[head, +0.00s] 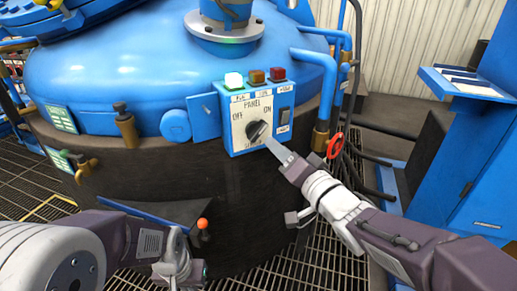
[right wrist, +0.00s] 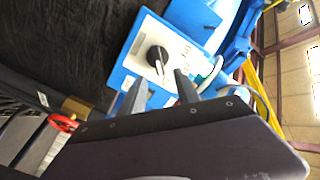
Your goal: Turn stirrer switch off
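The blue and white control panel (head: 238,137) is on the furnace's side, with the words PANEL, OFF and ON. Its black rotary knob (head: 256,131) sits between OFF on the left and ON on the right; I cannot tell its exact setting. A dark rocker switch (head: 284,115) is at the panel's right. My right gripper (head: 270,144) is at the knob's lower right. In the right wrist view its two fingers (right wrist: 160,86) are apart, with the knob (right wrist: 157,56) just beyond the gap, not gripped. My left gripper (head: 180,268) is low at left; its fingers are unclear.
An orange-tipped lever (head: 203,224) is near my left gripper. Grating covers the floor.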

